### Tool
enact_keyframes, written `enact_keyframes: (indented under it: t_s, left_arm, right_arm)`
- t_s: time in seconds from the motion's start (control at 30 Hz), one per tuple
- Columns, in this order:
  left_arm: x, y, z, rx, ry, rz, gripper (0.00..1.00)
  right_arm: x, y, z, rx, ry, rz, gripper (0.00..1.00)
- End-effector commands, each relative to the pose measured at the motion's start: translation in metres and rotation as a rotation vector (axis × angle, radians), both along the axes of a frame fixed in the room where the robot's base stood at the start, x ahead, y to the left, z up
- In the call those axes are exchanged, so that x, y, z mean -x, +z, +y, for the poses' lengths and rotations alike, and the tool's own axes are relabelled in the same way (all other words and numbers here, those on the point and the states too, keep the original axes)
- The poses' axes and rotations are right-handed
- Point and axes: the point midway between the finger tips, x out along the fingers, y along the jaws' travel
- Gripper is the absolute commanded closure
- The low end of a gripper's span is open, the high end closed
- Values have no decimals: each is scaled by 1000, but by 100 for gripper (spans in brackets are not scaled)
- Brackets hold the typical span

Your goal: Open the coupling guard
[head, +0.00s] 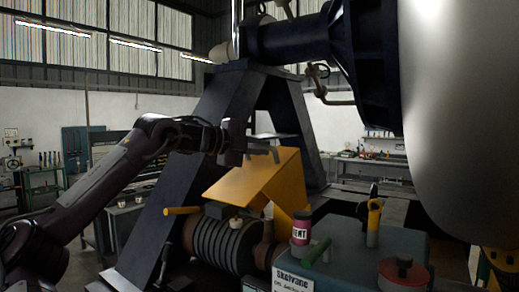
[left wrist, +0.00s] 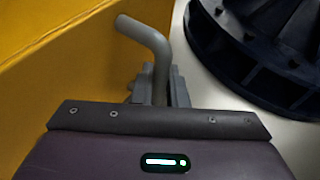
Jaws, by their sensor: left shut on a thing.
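The coupling guard (head: 255,183) is a folded yellow cover above a dark ribbed cylinder (head: 222,247) in the head view. Its left panel slopes upward, and its right panel slopes down toward the teal housing. The guard also fills the left of the left wrist view (left wrist: 50,60). A grey bent handle (left wrist: 150,38) stands beside its yellow face. My left gripper (head: 262,150) is at the guard's upper edge. In the left wrist view, my left gripper (left wrist: 160,90) is shut on the handle; the fingertips are partly hidden by the wrist. My right gripper is not in view.
A teal housing (head: 345,262) at front right carries a red-topped can (head: 301,228), a green handle (head: 316,252) and a red knob (head: 403,272). A large metal vessel (head: 460,110) overhangs the right.

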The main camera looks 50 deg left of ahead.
Motion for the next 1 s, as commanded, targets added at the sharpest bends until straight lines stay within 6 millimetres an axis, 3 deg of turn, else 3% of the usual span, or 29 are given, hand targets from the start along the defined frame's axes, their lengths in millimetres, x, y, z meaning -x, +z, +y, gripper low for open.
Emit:
enact_keyframes:
  t_s: [0.5,0.53,0.67,1.0]
  left_arm:
    - [-1,4,2,1,0,0,100]
    - [-1,4,2,1,0,0,85]
    - [-1,4,2,1,0,2,68]
    - [2,1,2,1,0,4,66]
  right_arm:
    - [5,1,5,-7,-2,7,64]
    - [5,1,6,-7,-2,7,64]
    - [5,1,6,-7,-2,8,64]
    - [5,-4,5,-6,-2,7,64]
